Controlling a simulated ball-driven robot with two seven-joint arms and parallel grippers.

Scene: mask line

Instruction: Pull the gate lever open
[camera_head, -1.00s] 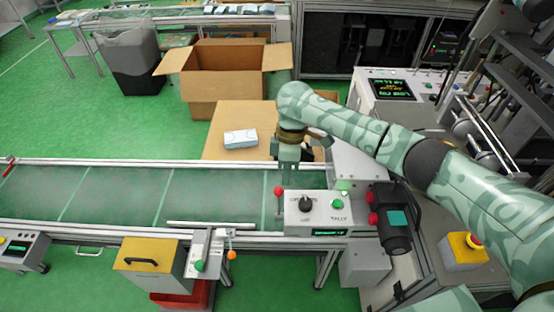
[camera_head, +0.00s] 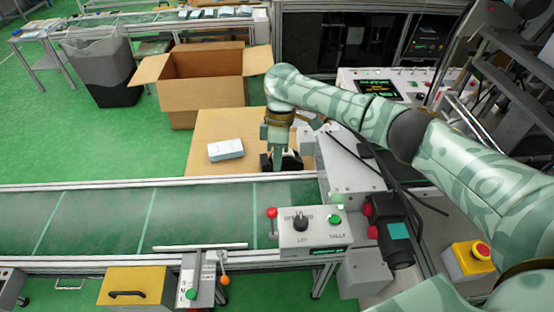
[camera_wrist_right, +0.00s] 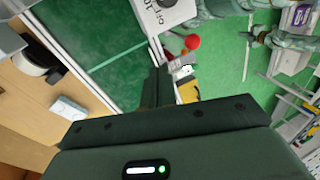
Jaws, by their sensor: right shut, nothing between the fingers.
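A lever with a red ball knob (camera_head: 272,213) stands at the left side of the white control box (camera_head: 313,238), beside the conveyor. The red knob also shows in the right wrist view (camera_wrist_right: 192,42). A second small lever with an orange knob (camera_head: 224,280) is on the conveyor's near side; I cannot tell which one is the gate lever. My right gripper (camera_head: 277,163) points down above the conveyor's far side, apart from both levers. Its fingers (camera_wrist_right: 157,87) are together and empty.
The conveyor (camera_head: 110,225) runs left from the control box. A wooden table (camera_head: 235,125) behind it holds a pale packet (camera_head: 226,149) and a dark round device (camera_head: 290,162). A yellow box (camera_head: 135,287) stands in front. An open carton (camera_head: 205,95) is behind.

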